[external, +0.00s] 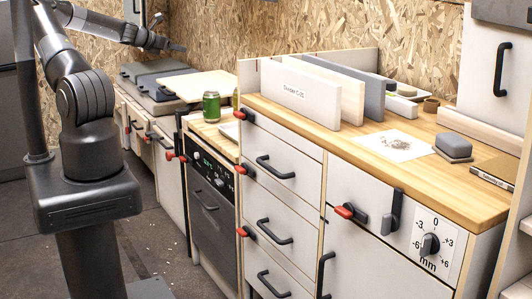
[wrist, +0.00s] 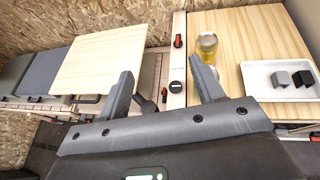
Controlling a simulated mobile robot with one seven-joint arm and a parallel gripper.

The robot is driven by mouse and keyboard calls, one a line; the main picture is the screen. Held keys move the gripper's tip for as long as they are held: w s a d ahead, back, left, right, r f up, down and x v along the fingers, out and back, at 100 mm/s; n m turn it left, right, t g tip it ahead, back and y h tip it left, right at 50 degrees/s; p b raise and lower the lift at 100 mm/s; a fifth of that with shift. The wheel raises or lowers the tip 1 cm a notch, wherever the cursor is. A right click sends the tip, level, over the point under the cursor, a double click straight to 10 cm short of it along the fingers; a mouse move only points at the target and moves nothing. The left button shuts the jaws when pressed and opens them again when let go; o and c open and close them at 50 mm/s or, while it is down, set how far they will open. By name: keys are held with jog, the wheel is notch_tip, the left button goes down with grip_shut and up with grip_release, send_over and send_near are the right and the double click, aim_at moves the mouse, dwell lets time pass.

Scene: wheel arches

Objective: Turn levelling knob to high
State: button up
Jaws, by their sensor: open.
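A dark round knob (external: 429,245) sits on a white panel marked in mm from -6 to +6 at the front right of the bench in the external view. I take it for the levelling knob; where its pointer stands is hard to read. My gripper (external: 181,47) is far from it, at the end of my arm at the upper left. In the wrist view my gripper (wrist: 161,72) is open and empty, its two fingers wide apart. That view shows a pale strip with a small red-and-black switch (wrist: 177,41) and a black round fitting (wrist: 175,88) beyond the fingers.
A green can (external: 211,107) stands on the lower worktop. Upright boards (external: 300,92), a grey block (external: 453,146) and a paper (external: 393,145) are on the higher worktop (external: 470,196). Red-ended latches and black handles stick out from the fronts. A white tray (wrist: 256,101) shows in the wrist view.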

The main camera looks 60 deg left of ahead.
notch_tip(320, 180, down, 20)
jog(key=x, duration=1.1)
jog(key=shift+f, duration=0.25)
jog(key=c, duration=1)
jog(key=shift+h, duration=0.3)
jog(key=shift+a+r+m+h, duration=0.1)
jog(key=shift+a+m+h, duration=0.1)
jog(key=shift+m+h, duration=0.5)
jog(key=shift+a+m+h, duration=0.25)
jog(key=shift+m+h, duration=0.45)
jog(key=shift+a+m+h, duration=0.2)
jog(key=shift+m+h, duration=0.9)
jog(key=shift+a+m+g+h, duration=0.1)
jog(key=shift+m+g+h, duration=0.3)
jog(key=shift+m+h, duration=0.3)
